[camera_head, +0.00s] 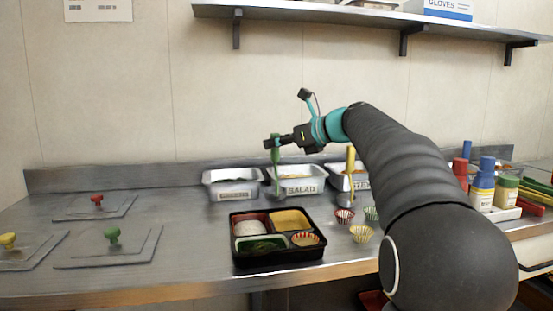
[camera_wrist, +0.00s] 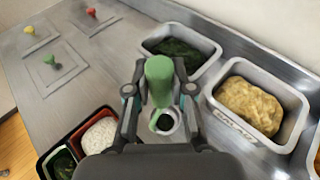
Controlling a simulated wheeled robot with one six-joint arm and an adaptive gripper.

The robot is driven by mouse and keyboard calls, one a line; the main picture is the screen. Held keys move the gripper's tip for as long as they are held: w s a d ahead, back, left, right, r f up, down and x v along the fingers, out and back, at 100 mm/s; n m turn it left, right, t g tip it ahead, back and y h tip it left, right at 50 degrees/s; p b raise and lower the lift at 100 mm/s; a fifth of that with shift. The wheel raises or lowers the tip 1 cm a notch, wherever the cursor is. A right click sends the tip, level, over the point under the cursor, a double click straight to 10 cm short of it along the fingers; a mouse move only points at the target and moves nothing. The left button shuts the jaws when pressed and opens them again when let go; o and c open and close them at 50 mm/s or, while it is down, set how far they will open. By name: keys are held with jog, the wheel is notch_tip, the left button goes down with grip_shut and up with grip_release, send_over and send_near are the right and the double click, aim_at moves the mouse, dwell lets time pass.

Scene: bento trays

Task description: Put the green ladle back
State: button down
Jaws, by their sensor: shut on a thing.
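The green ladle (camera_head: 275,157) hangs upright from my gripper (camera_head: 274,141), which is shut on its handle. In the wrist view the green handle (camera_wrist: 159,80) stands between the two fingers of my gripper (camera_wrist: 160,100). A small round metal rim with a dark inside (camera_wrist: 165,122) shows just below the handle; I cannot tell whether it is the ladle's bowl or a holder. In the head view the ladle's lower end is in front of the gap between the left food pan (camera_head: 233,196) and the SALAD pan (camera_head: 300,187). Whether it touches the counter is unclear.
A bento tray (camera_head: 277,260) with filled compartments stands in front. A yellow-handled ladle (camera_head: 350,160) stands upright at right, near small paper cups (camera_head: 361,234). Lids with red (camera_head: 97,199), green (camera_head: 112,234) and yellow (camera_head: 8,240) knobs lie left. Bottles (camera_head: 482,185) stand right. A shelf (camera_head: 370,18) hangs above.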

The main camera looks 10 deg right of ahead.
aim_at(277, 159)
jog(key=shift+f+b, duration=0.45)
jog(key=shift+f, duration=1.55)
jog(key=c, duration=1)
grip_release()
jog(key=shift+r, duration=0.2)
jog(key=v, duration=1.2)
jog(key=shift+f, duration=0.1)
